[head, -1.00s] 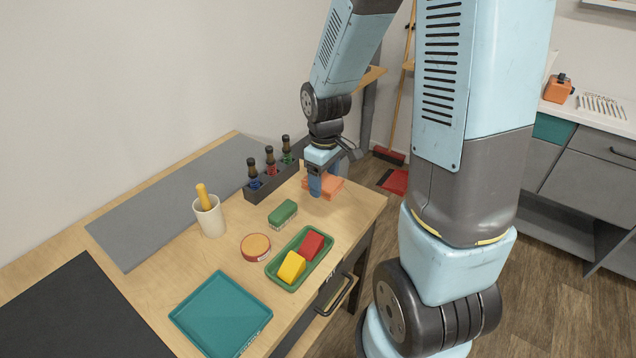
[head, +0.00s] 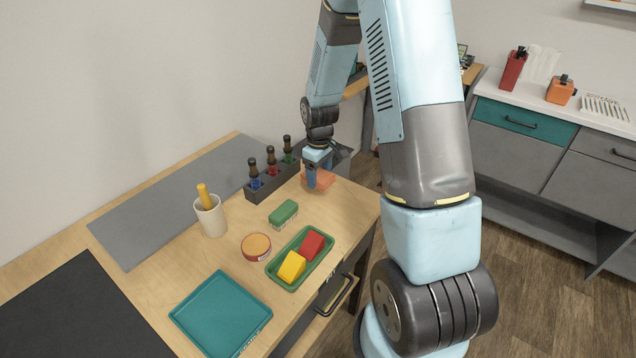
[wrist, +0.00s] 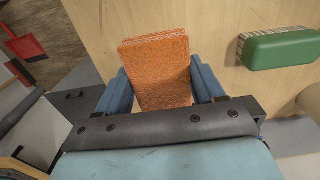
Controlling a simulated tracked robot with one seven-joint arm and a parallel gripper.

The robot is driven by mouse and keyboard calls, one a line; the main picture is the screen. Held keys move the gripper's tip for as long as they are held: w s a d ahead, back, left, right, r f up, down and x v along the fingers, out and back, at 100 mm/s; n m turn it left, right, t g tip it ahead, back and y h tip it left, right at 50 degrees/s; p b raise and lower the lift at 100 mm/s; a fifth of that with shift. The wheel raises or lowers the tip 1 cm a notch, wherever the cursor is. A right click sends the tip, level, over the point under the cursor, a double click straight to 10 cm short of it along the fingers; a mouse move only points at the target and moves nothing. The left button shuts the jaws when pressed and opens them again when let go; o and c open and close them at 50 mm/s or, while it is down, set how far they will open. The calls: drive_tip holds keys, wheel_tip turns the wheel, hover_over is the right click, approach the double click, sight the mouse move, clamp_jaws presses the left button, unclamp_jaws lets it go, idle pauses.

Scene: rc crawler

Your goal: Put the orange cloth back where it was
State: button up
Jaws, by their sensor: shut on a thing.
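The orange cloth (wrist: 158,65) is a folded, speckled stack between the two blue fingers of my gripper (wrist: 160,88) in the wrist view. The fingers are shut on its sides. In the head view, the cloth (head: 322,181) shows partly behind the finger of my gripper (head: 313,177), at the far right end of the wooden table (head: 345,215). The cloth is at or just above the tabletop; I cannot tell whether it touches. The far finger is mostly hidden in the head view.
A green brush (head: 283,213) lies nearby, with a rack of bottles (head: 262,180) behind it. A green tray (head: 277,280) holds a red and a yellow block. A round tin (head: 256,246), a cup (head: 211,220) and an empty teal tray (head: 220,315) stand further left.

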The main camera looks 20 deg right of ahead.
sight(319, 182)
drive_tip(key=shift+w+d+f, duration=0.1)
drive_tip(key=shift+w+f, duration=0.3)
drive_tip(key=shift+f, duration=1.65)
drive_tip(key=o, duration=1.2)
